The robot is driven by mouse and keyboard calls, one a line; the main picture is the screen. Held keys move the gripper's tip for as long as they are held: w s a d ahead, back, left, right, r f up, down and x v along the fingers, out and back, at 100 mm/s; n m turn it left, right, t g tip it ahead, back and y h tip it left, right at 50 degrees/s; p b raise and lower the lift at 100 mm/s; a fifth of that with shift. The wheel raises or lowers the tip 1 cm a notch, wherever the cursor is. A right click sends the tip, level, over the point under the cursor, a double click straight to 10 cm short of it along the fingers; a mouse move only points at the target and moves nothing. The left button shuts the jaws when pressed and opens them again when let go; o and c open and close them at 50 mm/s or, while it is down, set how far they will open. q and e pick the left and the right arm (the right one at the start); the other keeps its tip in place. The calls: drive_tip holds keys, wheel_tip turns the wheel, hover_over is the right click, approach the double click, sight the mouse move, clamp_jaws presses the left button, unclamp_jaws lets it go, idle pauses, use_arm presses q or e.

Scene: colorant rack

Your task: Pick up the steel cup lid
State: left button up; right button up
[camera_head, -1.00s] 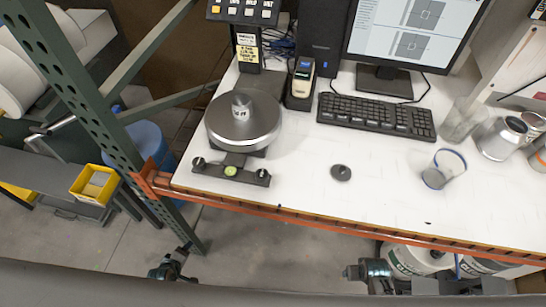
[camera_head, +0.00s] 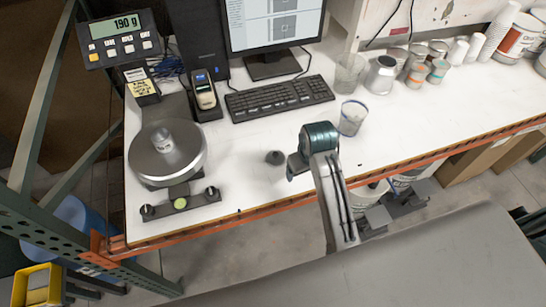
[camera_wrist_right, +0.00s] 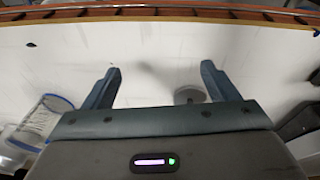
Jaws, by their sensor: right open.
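The steel cup lid (camera_head: 275,157) is a small dark round disc with a knob. It lies on the white table, right of the scale. There the lid (camera_wrist_right: 187,96) shows close to the right finger, partly hidden by the gripper body. My left gripper is out of view.
A round-plate scale (camera_head: 168,155) with a small cup on it stands left of the lid. A glass beaker with a blue rim (camera_head: 352,118) stands to the right. A keyboard (camera_head: 279,97) lies behind. The orange table edge (camera_head: 250,213) runs in front.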

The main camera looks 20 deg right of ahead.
drive_tip(key=w+a+r, duration=0.2)
drive_tip(key=w+r, duration=0.1)
drive_tip(key=w, duration=0.2)
drive_tip(key=n, duration=0.1)
approach(276, 154)
drive_tip(key=f+b, duration=0.2)
drive_tip(key=w+f+b, duration=0.1)
drive_tip(key=shift+w+d+f+g+y, duration=0.1)
drive_tip(key=shift+d+f+g+y, duration=0.2)
drive_tip(key=shift+g+y, duration=0.1)
drive_tip(key=shift+f, duration=0.4)
drive_tip(key=shift+w+a+f+p, duration=0.1)
drive_tip(key=shift+f+p, duration=0.1)
drive_tip(key=shift+p, duration=0.2)
wheel_tip(276, 154, down, 4)
drive_tip(key=shift+w+f+p, duration=0.1)
drive_tip(key=shift+p, duration=1.05)
drive_tip(key=shift+w+a+f, duration=0.1)
drive_tip(key=shift+f, duration=0.15)
drive_tip(key=c, duration=1.1)
